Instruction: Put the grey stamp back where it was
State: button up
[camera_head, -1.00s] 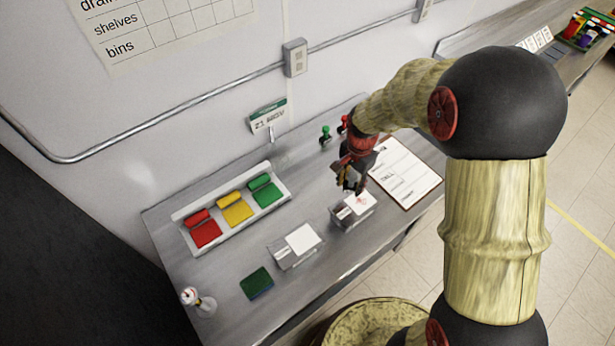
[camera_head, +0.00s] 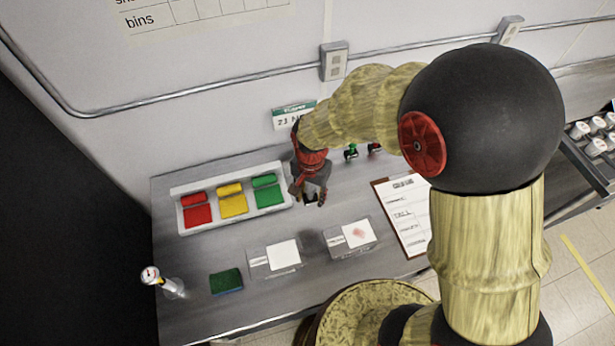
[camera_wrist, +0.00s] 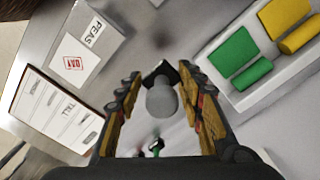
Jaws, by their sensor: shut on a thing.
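My gripper (camera_head: 313,198) is over the back part of the steel counter, just right of the green ink pad (camera_head: 268,192). In the wrist view its fingers (camera_wrist: 162,108) are shut on the grey stamp (camera_wrist: 162,98), whose round grey knob and dark base show between them. In the head view the stamp is mostly hidden by the gripper. A green stamp (camera_head: 351,152) and a red stamp (camera_head: 374,148) are at the back, right of my gripper; the green one also shows in the wrist view (camera_wrist: 155,146).
A white tray (camera_head: 181,214) holds red, yellow and green pads. Two clear boxes with cards (camera_head: 285,254) (camera_head: 358,234) are in front; the right card has a red mark. A clipboard (camera_head: 408,240), a green sponge (camera_head: 227,280) and a small bottle (camera_head: 172,287) are also there.

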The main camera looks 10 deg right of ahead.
jog(key=shift+w+d+f, duration=0.2)
jog(key=shift+w+f, duration=0.05)
jog(key=shift+w, duration=0.2)
jog(key=w+f, duration=0.3)
jog(key=w, duration=0.1)
jog(key=w+d+f, duration=0.1)
jog(key=w+f, duration=0.1)
jog(key=w, duration=0.2)
jog(key=w+f, duration=0.3)
jog(key=w, duration=0.1)
jog(key=shift+w+d+f, duration=0.1)
jog(key=shift+d+f, duration=0.15)
jog(key=shift+f, duration=0.05)
jog(key=shift+w+d+f, duration=0.1)
jog(key=shift+w+f, duration=0.3)
jog(key=shift+f, duration=0.15)
jog(key=shift+f+b, duration=0.3)
jog(key=shift+f, duration=1.15)
jog(key=shift+f, duration=0.2)
jog(key=o, duration=0.9)
jog(key=shift+r, duration=0.1)
